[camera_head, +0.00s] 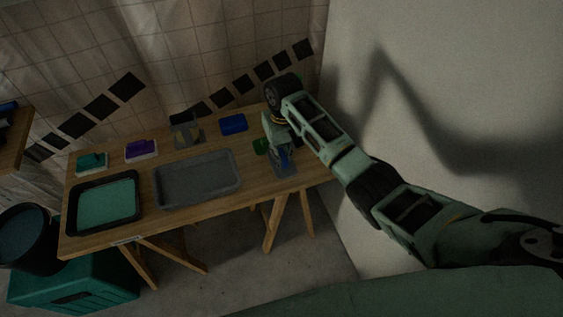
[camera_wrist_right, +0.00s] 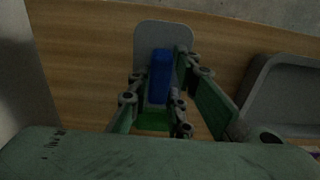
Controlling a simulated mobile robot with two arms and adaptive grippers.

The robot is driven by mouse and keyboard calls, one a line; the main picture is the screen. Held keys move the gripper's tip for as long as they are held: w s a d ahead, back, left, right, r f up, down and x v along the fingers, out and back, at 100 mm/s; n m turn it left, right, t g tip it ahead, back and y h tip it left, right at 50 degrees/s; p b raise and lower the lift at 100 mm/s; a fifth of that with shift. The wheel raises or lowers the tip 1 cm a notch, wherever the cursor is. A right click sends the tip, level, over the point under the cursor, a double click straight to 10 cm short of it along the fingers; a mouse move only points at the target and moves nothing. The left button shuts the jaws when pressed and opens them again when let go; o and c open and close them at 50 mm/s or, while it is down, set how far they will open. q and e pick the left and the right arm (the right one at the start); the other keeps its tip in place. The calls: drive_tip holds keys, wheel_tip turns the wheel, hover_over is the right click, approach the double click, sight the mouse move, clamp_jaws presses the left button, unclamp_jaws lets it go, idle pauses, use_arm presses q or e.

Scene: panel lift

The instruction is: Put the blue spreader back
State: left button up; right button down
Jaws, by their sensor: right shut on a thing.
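The blue spreader (camera_wrist_right: 160,72) is between the fingers of my right gripper (camera_wrist_right: 158,100) in the right wrist view. The gripper is shut on it. A grey rounded plate (camera_wrist_right: 148,36) lies under it on the table; whether the spreader touches this plate I cannot tell. In the head view my right gripper (camera_head: 281,152) is low over the right end of the wooden table, and a bit of blue shows at its fingers. The same grey plate (camera_head: 287,170) shows there in part. My left gripper is not in view.
A grey tray (camera_head: 198,190) and a tray with teal paint (camera_head: 105,205) stand on the table. Behind them are a blue block (camera_head: 233,124), a grey pad (camera_head: 187,131), purple (camera_head: 141,149) and teal (camera_head: 91,160) pieces. A green thing (camera_head: 260,146) is beside the gripper. A wall stands right.

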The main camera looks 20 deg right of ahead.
wheel_tip(320, 180, down, 4)
drive_tip(key=shift+f, duration=0.1)
drive_tip(key=c, duration=1.6)
unclamp_jaws()
drive_tip(key=shift+a, duration=0.1)
wheel_tip(320, 180, up, 12)
drive_tip(key=shift+r, duration=0.1)
